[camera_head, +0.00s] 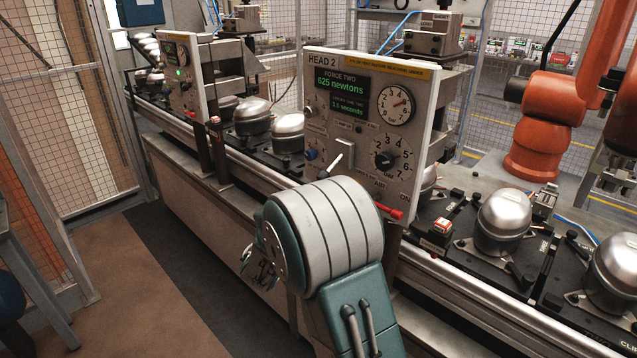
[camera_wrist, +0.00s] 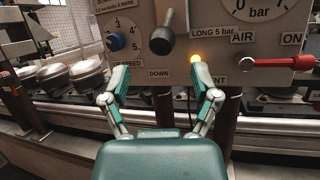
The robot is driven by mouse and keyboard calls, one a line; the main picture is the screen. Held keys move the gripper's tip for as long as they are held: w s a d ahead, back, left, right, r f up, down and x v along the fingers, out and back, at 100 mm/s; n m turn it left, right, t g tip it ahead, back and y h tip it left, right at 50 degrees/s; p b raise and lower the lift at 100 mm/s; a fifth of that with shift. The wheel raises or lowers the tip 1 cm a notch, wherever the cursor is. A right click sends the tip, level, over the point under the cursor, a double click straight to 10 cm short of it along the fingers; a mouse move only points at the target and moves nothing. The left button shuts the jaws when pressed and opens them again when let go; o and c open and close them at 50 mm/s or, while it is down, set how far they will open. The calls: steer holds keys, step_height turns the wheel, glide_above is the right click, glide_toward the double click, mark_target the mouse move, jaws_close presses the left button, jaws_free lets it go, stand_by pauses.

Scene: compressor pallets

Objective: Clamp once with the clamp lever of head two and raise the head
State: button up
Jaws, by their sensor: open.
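Head two (camera_head: 320,62) is a grey panel marked HEAD 2, with a green display reading 625 newtons, a round gauge and a dial. A black lever (camera_head: 333,164) sticks out at its lower left. In the head view my arm covers the area below the panel, and I cannot make out the fingertips clearly.
A red lever (camera_wrist: 280,62) marked AIR ON sits right of a lit amber lamp (camera_wrist: 195,58). A blue knob (camera_wrist: 115,42) is on the left. Silver compressor domes (camera_head: 504,214) stand on pallets along the conveyor. Another head (camera_head: 180,70) is at left, an orange robot arm (camera_head: 545,135) at right.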

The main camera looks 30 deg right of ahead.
steer(key=v, duration=0.5)
steer(key=shift+s+a, duration=0.1)
steer(key=shift+a, duration=0.1)
steer(key=s+d+r+m+g+y, duration=0.1)
steer(key=s+d+m+g+y, duration=0.2)
steer(key=s+m+g, duration=0.55)
steer(key=s+d+m+g+y, duration=0.3)
steer(key=s+m, duration=0.3)
steer(key=s, duration=0.5)
steer(key=s+a+m+t+y, duration=0.5)
steer(key=s+a+m+y, duration=0.4)
steer(key=a+y, duration=0.3)
steer(key=shift+a+r+y, duration=0.4)
steer(key=shift+a, duration=0.7)
